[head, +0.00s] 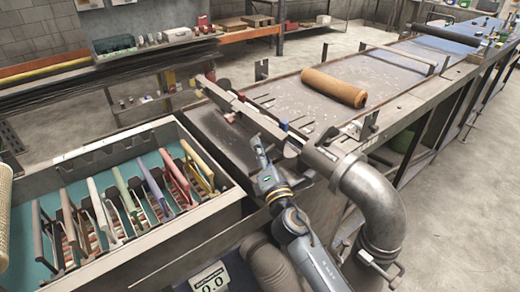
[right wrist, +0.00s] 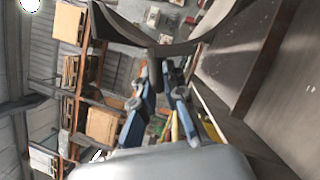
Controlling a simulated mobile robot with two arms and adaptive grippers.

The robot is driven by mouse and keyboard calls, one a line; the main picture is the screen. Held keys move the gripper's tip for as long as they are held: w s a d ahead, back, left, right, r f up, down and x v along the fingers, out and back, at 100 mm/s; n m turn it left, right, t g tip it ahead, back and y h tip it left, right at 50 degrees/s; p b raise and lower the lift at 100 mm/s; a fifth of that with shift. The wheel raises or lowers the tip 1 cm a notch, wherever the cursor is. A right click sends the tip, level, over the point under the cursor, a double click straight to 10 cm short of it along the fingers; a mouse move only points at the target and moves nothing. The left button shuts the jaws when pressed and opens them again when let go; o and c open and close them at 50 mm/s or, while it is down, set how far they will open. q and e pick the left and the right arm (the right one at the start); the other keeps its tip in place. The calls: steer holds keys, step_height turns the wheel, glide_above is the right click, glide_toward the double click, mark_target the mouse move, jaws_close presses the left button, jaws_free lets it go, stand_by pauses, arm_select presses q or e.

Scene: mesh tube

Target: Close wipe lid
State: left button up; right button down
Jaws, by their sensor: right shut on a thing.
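A long grey bar-like lid (head: 238,107) runs across the near end of the long table, beside a large grey pipe elbow; I cannot tell for certain that it is the wipe lid, or how far open it is. My right gripper (head: 257,147) reaches up to its near side. In the right wrist view, the blue-grey fingers of my right gripper (right wrist: 166,75) are closed at the tips on a small tab of a dark curved piece (right wrist: 205,43). The contact is partly hidden in the head view. My left gripper is not in view.
The grey pipe elbow (head: 385,210) stands close to the right of my arm. A tray (head: 212,228) with several coloured handled tools is at the left. An orange-brown roll (head: 335,87) lies on the long table (head: 285,92). Shelves stand behind.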

mark_target(269, 132)
steer(key=shift+w+d+r+m+p, duration=0.15)
steer(key=shift+r+m+p, duration=0.4)
steer(key=shift+p, duration=0.3)
steer(key=r+m+p, duration=0.1)
steer(key=p, duration=0.1)
steer(key=d+r+m+g+h+p, duration=0.1)
steer(key=m+p, duration=0.1)
steer(key=p, duration=0.1)
steer(key=w+r+m+p, duration=0.1)
steer(key=p, duration=0.2)
steer(key=shift+d+r+g, duration=0.25)
steer(key=shift+d+g, duration=0.05)
steer(key=shift+d, duration=0.1)
steer(key=shift+w+d+m+p, duration=0.1)
steer(key=shift+w+m+p, duration=0.05)
steer(key=shift+m+p, duration=0.3)
steer(key=shift+w+d+r+p, duration=0.2)
steer(key=shift+d+p, duration=0.1)
steer(key=c, duration=1.4)
jaws_free()
